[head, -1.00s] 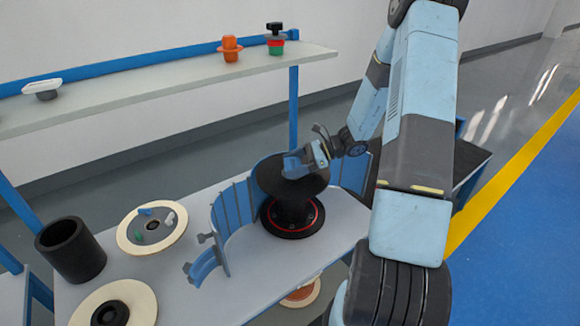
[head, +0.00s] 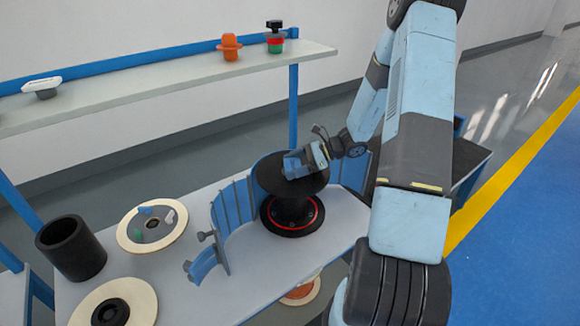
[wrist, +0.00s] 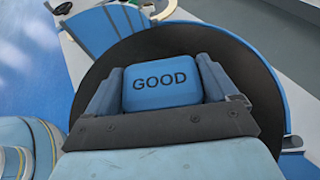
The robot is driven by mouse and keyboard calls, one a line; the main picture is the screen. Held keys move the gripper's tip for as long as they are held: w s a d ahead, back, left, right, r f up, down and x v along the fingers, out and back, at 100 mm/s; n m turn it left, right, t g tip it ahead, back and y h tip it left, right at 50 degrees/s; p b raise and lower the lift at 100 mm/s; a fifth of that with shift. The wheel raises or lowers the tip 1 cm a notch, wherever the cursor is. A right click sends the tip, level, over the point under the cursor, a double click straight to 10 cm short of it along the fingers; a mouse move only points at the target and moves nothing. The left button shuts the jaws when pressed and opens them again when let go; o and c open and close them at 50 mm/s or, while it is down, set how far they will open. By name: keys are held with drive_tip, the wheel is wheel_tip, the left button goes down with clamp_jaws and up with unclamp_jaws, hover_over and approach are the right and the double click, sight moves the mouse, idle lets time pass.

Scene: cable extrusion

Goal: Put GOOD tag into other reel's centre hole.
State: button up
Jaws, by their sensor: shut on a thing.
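The blue GOOD tag (wrist: 160,84) is in the wrist view, its lettering facing the camera, between the two fingers of my gripper (wrist: 161,92). My gripper is shut on it. In the head view my gripper (head: 293,166) is over the top flange of a black reel (head: 285,178), hiding that reel's centre. I cannot tell whether the tag touches the reel. Another cream reel (head: 142,299) with a dark centre lies at the front left.
A blue curved guard (head: 232,212) stands around the black reel. A black cylinder (head: 72,250) stands at the table's left. A shelf (head: 150,92) behind holds an orange piece (head: 230,47), a stacked black, red and green piece (head: 275,40) and a white-topped piece (head: 42,88).

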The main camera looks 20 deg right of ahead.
drive_tip(key=shift+s+f, duration=0.2)
drive_tip(key=shift+f, duration=0.15)
drive_tip(key=shift+r, duration=0.45)
drive_tip(key=shift+w+r, duration=0.15)
drive_tip(key=shift+r, duration=0.2)
idle(0.7)
drive_tip(key=shift+f, duration=0.75)
idle(0.6)
